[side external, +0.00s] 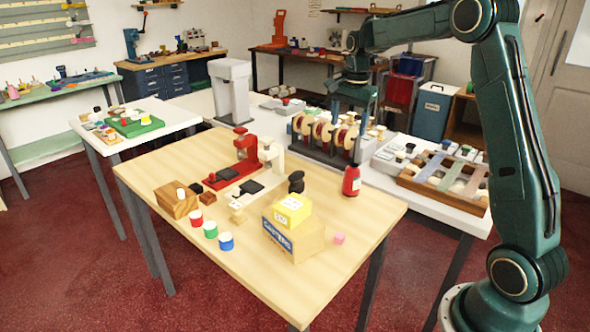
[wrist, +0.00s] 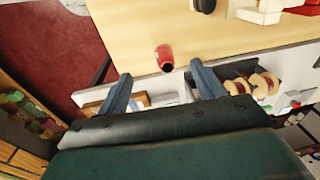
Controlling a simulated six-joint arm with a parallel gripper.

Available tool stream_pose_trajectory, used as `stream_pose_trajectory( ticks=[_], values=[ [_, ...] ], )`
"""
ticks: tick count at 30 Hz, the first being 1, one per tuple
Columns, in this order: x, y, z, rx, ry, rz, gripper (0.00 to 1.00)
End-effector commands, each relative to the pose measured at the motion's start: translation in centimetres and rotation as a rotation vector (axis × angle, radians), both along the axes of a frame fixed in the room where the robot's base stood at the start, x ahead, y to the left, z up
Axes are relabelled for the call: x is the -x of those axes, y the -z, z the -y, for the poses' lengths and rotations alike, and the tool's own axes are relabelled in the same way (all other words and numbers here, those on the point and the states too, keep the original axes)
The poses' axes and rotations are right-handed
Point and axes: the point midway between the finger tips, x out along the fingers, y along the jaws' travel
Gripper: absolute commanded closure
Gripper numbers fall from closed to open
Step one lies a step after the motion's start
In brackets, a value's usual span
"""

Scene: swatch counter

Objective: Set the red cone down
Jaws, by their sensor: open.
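The red cone (side external: 351,181) stands upright on the wooden table near its back right edge, with a pale mark on its side. It also shows in the wrist view (wrist: 164,57), close to the table edge, with a dark opening at its end. My gripper (side external: 348,130) is above the cone in the side view, with a gap between them. In the wrist view my gripper (wrist: 160,70) has its two fingers spread apart, with nothing held between them. The cone appears just beyond the fingertips, roughly between them.
A rack of ribbon spools (side external: 325,135) stands behind the cone on the white counter. A yellow box (side external: 292,208) on a cardboard box (side external: 292,243) and a small pink piece (side external: 339,238) are in front.

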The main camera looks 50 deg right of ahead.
Motion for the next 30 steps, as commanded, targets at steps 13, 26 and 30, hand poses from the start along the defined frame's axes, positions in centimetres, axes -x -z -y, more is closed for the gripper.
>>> stream_pose_trajectory(
  ticks=[13, 26, 30],
  values=[
    [6.8, -6.8, -10.1, 0.097, -0.468, 0.09, 0.32],
    [15.7, -8.8, -17.4, 0.211, -0.906, 0.171, 0.32],
    [18.7, -8.5, -19.2, 0.254, -1.048, 0.199, 0.32]
  ],
)
